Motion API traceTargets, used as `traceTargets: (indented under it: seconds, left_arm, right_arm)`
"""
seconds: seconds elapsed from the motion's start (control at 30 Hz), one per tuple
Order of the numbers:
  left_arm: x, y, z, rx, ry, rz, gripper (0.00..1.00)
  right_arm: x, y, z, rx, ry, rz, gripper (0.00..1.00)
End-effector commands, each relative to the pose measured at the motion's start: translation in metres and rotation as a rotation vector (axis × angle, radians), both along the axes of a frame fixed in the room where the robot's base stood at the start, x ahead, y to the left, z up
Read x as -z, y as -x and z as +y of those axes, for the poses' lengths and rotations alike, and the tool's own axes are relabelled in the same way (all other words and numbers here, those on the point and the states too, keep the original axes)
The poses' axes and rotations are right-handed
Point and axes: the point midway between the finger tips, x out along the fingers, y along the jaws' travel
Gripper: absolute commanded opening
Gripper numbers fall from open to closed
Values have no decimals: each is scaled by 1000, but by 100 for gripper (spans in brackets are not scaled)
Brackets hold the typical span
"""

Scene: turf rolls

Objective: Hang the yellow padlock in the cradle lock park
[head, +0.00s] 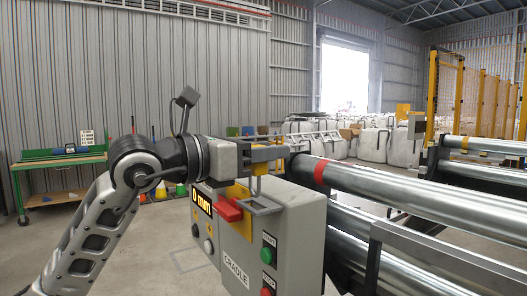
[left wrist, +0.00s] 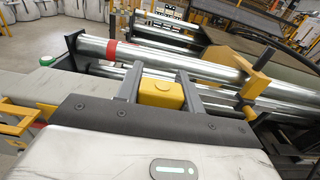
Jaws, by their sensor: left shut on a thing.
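My left gripper (head: 272,154) reaches in from the left, above the grey cradle control box (head: 290,235). In the left wrist view its two grey fingers (left wrist: 161,80) are shut on the yellow padlock (left wrist: 164,95), a small yellow block. In the head view the padlock (head: 261,168) is partly hidden by the fingers. A yellow plate (head: 240,195) with a red handle (head: 229,209) is on the box, below the gripper. A small grey bracket (head: 265,208) sticks out beside it. I cannot tell which part is the lock park, or whether the padlock touches it. My right gripper is not in view.
A green bench (head: 60,160) stands at the far left. White bags (head: 375,145) are behind.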

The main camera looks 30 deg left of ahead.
Motion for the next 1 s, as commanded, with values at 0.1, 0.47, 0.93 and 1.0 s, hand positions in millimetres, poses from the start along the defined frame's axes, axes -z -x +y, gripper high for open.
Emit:
traceTargets:
  seconds: [0.1, 0.47, 0.93, 1.0]
  left_arm:
    - [0, 0, 0, 0, 0, 0, 13]
    - [5, 0, 0, 0, 1, -1, 13]
    - [16, 0, 0, 0, 1, -1, 13]
    - [18, 0, 0, 0, 1, -1, 13]
  right_arm:
    - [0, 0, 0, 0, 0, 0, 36]
    - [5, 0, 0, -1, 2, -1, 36]
    - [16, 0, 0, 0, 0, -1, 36]
    - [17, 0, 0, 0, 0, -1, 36]
